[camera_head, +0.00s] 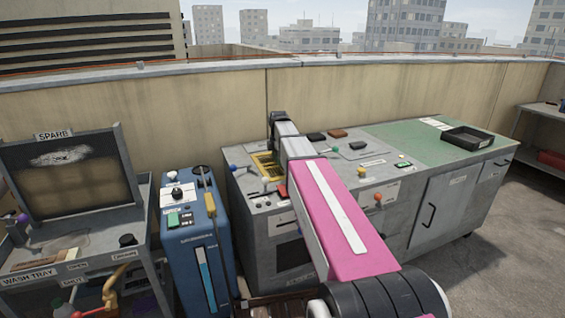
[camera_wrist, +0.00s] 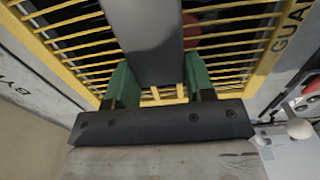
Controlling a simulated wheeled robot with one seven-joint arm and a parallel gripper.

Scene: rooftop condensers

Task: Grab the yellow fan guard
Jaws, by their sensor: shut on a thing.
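The yellow fan guard (camera_head: 265,166) is a slatted grille set in the top of the grey condenser bench, partly hidden behind my arm in the head view. In the wrist view the guard (camera_wrist: 268,68) fills the upper part, with lettering starting "GUA" on its right rim. My gripper (camera_wrist: 158,92) has green finger pads on either side of a short yellow part of the guard and is shut on it. In the head view my gripper (camera_head: 276,140) is over the guard, its fingertips hidden. The guard looks seated in the bench top; I cannot tell if it is raised.
A blue machine (camera_head: 190,235) stands close at the left of the bench. A wash station (camera_head: 75,265) is farther left. A black tray (camera_head: 467,138) lies on the bench's green right end. Small levers and knobs line the bench front. A wall runs behind.

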